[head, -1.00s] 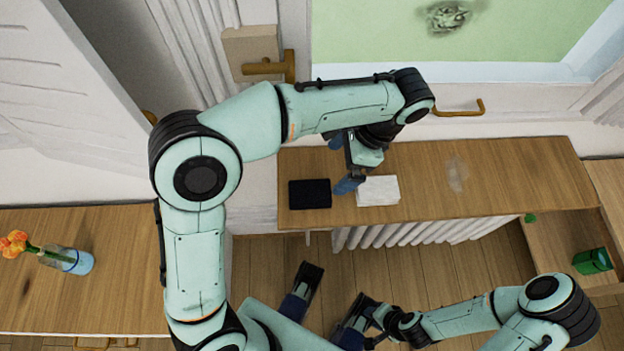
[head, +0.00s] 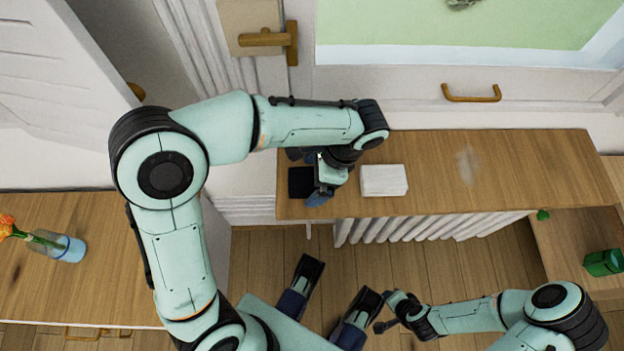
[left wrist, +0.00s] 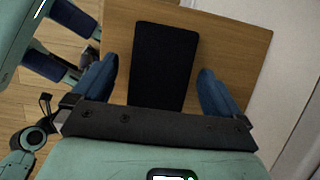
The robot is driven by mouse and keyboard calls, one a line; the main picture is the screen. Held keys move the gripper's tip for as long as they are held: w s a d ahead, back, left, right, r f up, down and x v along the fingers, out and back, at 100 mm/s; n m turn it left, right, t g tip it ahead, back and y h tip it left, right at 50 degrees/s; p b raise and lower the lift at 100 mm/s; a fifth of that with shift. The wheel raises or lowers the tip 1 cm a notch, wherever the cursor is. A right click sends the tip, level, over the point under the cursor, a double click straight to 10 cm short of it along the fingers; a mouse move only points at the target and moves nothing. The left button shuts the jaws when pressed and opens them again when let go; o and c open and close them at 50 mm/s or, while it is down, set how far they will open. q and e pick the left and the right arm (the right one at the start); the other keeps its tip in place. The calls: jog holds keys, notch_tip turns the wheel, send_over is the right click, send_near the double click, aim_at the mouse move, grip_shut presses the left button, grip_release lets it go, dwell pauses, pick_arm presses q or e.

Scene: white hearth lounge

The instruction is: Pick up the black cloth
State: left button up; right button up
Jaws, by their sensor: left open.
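The black cloth (head: 300,182) lies folded flat on the wooden shelf top, near its left end. In the head view my left gripper partly covers it. In the left wrist view the cloth (left wrist: 163,65) is a dark rectangle lying between the two blue fingers. My left gripper (left wrist: 158,88) is open and empty, with one finger to each side of the cloth. In the head view the left gripper (head: 308,178) is over the cloth; its height above it is hard to tell. My right arm is low at the right, and its gripper (head: 383,327) shows small and unclear.
A white folded cloth (head: 384,180) lies just right of the black one on the shelf top (head: 520,170). A green container (head: 603,262) stands in the lower compartment at right.

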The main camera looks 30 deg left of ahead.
pick_arm(q)
jog(key=shift+f, duration=0.2)
pick_arm(e)
jog(key=shift+r, duration=0.15)
dwell(0.4)
pick_arm(q)
jog(key=c, duration=1)
jog(key=shift+r, duration=0.1)
jog(key=shift+r, duration=0.15)
notch_tip(320, 180, up, 20)
jog(key=p, duration=0.6)
pick_arm(e)
jog(key=s+a+r+g+y, duration=0.1)
jog(key=s+a+r+g, duration=0.1)
jog(key=s+r, duration=0.4)
jog(key=shift+s+a+r+n+g, duration=0.3)
jog(key=shift+s+a+r, duration=0.1)
jog(key=shift+s+a, duration=0.4)
jog(key=shift+s+d, duration=0.1)
